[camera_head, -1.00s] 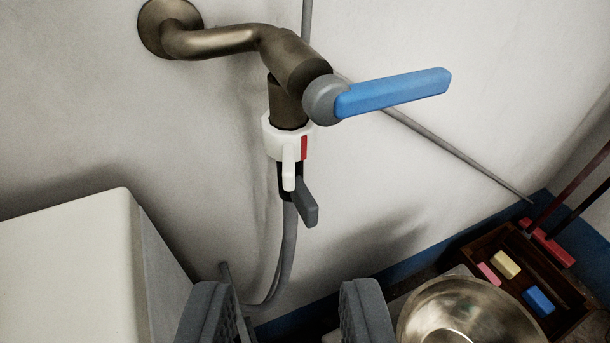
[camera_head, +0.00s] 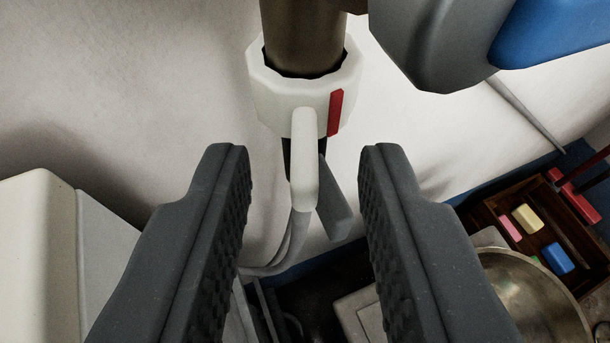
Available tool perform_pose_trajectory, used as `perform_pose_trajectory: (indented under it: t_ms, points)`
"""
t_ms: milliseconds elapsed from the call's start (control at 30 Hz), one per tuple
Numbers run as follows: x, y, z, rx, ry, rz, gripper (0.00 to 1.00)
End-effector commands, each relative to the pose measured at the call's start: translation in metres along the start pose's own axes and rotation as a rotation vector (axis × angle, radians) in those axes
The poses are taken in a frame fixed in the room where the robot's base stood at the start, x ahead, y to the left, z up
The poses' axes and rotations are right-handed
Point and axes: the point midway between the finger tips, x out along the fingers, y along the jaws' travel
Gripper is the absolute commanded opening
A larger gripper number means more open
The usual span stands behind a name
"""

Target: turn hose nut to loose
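The hose nut (camera_head: 280,101) is a white faceted collar around the lower end of the brown metal tap spout (camera_head: 302,38). It has a red stripe (camera_head: 335,112) on its front right and a white lever (camera_head: 304,160) hanging down from its front. A dark grey tab (camera_head: 334,205) shows behind the lever. The grey hose (camera_head: 291,245) runs down below the nut. My gripper (camera_head: 304,155) is open and empty, one finger on each side of the lever. The fingertips appear just below the nut, and no contact shows.
The tap's blue handle (camera_head: 555,30) and its grey hub (camera_head: 430,45) are close at the upper right. A white block-like surface (camera_head: 35,250) stands at the left. A metal bowl (camera_head: 530,295) and a wooden tray (camera_head: 487,215) with soaps are at the lower right.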

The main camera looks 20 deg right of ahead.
Motion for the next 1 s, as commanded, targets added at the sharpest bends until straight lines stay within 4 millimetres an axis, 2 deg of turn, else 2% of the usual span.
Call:
perform_pose_trajectory:
  t_ms: [100,133,233,1000]
  points:
    - [0.0,0.0,0.0,0.0,0.0,0.0,0.29]
    - [0.0,0.0,0.0,0.0,0.0,0.0,0.26]
    - [0.0,0.0,-0.001,0.0,0.001,0.0,0.0]
    - [-0.001,-0.011,-0.009,0.035,0.0,0.055,0.0]
